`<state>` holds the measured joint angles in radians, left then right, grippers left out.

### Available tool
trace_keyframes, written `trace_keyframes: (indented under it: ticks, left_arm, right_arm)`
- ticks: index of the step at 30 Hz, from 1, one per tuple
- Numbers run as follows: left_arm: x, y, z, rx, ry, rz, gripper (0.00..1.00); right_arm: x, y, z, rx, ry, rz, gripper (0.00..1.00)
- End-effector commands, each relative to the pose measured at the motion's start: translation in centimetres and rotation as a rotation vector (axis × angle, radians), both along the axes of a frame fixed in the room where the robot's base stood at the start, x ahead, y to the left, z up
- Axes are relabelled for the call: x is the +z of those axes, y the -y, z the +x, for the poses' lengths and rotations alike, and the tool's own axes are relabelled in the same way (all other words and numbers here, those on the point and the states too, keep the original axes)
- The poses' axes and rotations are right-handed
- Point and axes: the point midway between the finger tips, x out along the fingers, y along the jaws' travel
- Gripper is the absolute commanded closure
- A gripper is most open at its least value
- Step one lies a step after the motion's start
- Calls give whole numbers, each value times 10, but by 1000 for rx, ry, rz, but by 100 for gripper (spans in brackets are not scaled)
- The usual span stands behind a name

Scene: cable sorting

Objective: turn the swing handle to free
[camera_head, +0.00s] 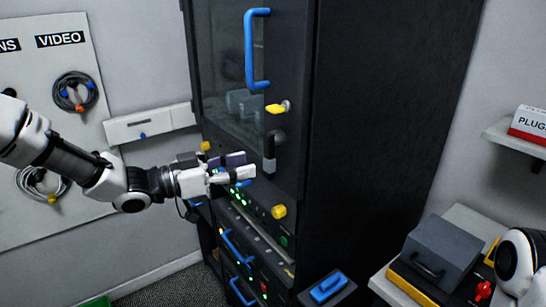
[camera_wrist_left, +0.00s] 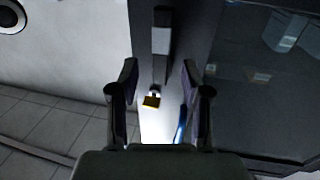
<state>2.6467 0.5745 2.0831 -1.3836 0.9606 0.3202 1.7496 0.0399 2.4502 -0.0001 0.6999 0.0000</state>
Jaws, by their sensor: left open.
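The swing handle (camera_head: 269,163) is a small black and grey lever on the front edge of the dark cabinet door, below the yellow key-like piece (camera_head: 278,108). It hangs about vertical. My left gripper (camera_head: 243,167) is open and points at the door, with its fingertips close beside the lower part of the handle. In the left wrist view the handle (camera_wrist_left: 161,40) shows as a grey bar beyond the gap between the two open fingers (camera_wrist_left: 158,85). I cannot tell whether a finger touches it. Nothing is held. My right gripper is out of view.
The tall cabinet has a blue door handle (camera_head: 250,50) above and a yellow knob (camera_head: 279,211) below. Lower panels carry more blue handles. A grey case (camera_head: 440,250) sits on a shelf at right. A cable board (camera_head: 55,150) hangs on the left wall.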

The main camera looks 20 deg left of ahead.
Motion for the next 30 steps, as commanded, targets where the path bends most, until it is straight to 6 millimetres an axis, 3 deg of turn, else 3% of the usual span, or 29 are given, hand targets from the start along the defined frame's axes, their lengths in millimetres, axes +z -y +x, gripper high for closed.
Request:
trace_keyframes:
  ticks: [9,19,23,30]
  left_arm:
    - [0,43,36,-3,-2,6,52]
    - [-2,49,41,0,-1,2,52]
    - [-2,49,41,0,-2,2,99]
    - [-1,49,42,0,0,4,100]
  right_arm:
    - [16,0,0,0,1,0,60]
    - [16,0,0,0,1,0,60]
    - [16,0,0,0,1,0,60]
    - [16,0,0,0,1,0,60]
